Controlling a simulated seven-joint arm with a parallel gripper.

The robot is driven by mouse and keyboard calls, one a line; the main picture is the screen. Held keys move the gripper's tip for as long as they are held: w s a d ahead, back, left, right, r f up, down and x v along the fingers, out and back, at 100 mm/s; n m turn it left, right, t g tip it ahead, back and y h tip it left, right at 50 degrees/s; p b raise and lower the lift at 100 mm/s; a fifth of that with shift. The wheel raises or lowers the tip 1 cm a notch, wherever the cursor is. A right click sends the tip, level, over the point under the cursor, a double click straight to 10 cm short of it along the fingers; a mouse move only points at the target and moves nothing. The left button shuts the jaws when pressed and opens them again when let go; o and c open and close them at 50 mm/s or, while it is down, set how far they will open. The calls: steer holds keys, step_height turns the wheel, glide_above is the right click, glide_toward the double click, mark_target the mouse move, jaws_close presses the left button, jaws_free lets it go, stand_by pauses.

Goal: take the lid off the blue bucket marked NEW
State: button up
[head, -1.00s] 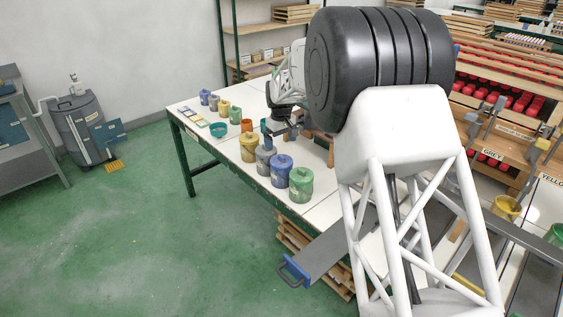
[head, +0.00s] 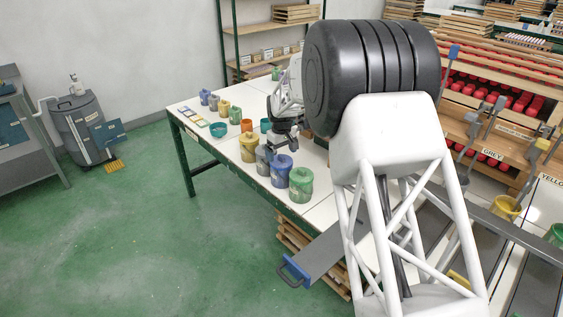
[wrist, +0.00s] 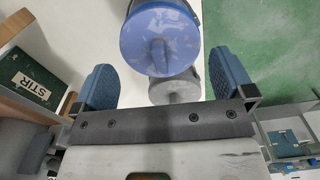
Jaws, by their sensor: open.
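The blue bucket (head: 281,174) with its blue lid stands in the front row on the white table. The lid (wrist: 160,36) fills the upper middle of the wrist view, with a raised handle (wrist: 158,54) at its centre. The lid is on the bucket. No NEW marking is readable. My gripper (wrist: 164,80) is open, with its two blue fingers on either side and nothing between them in contact. In the head view my gripper (head: 286,145) hangs just above and behind the blue bucket, partly over the grey bucket (head: 264,158).
A green bucket (head: 301,186) stands close to the right of the blue one, and a yellow bucket (head: 249,148) to the left beyond the grey one. A box marked STIR (wrist: 37,83) shows in the wrist view. Smaller pots (head: 224,108) stand farther back. The table's front edge is near.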

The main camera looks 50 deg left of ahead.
mark_target(281, 159)
steer(key=shift+f, duration=1.3)
steer(key=c, duration=0.6)
